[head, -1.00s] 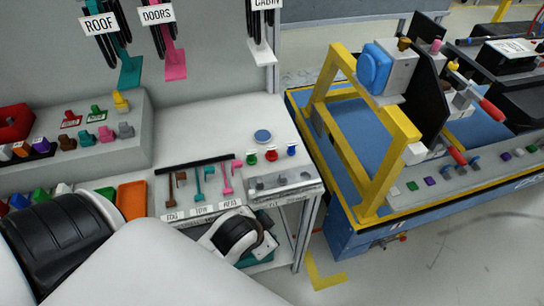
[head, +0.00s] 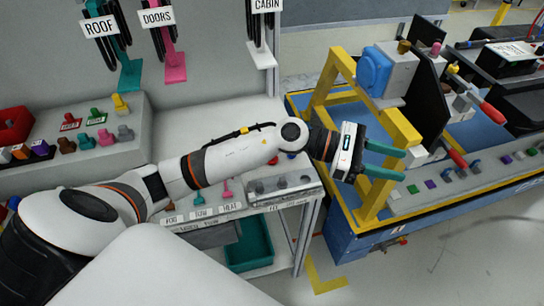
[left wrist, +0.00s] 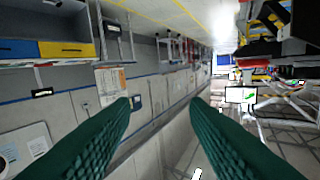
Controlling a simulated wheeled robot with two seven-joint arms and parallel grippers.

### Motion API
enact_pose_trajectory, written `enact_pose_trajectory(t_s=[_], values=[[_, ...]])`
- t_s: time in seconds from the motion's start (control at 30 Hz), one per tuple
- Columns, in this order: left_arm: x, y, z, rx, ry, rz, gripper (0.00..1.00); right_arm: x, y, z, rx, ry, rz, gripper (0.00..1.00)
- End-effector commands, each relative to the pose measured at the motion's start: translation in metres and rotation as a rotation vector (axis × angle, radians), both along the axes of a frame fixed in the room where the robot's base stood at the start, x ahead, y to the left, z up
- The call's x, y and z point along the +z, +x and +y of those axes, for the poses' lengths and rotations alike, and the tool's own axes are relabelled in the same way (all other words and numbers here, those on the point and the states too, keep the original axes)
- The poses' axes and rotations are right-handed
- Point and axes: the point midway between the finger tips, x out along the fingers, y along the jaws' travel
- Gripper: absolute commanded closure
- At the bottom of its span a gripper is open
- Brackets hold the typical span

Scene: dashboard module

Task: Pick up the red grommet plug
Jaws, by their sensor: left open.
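A small red piece (head: 273,160), which looks like the red grommet plug, shows on the white workbench just below my left forearm. The arm hides most of it and the green plug beside it. My left gripper (head: 404,165) is open and empty, with two teal fingers pointing right. It is well to the right of the plug, past the bench's edge, in front of the yellow frame of the blue cart. In the left wrist view the open fingers (left wrist: 160,105) have nothing between them and face the far room; no plug shows there. My right gripper is not in view.
The yellow frame (head: 405,128) and blue cart (head: 345,240) stand close to my left gripper. A raised shelf (head: 90,165) with several coloured knobs is at the left of the bench. A teal bin (head: 250,245) sits below the bench. The bench's back is clear.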

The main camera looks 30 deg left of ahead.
Motion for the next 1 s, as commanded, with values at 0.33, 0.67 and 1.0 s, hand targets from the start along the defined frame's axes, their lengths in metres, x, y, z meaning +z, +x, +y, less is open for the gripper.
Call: enact_pose_trajectory(t_s=[0.33,0.67,1.0], values=[[-0.085,0.036,0.193,-0.525,1.219,-0.362,0.58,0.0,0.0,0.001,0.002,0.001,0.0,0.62],[-0.075,0.034,0.295,-0.711,1.552,-0.248,0.58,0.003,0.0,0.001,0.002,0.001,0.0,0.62],[-0.128,0.034,0.294,-0.712,1.551,-0.248,0.58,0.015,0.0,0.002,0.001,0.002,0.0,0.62]])
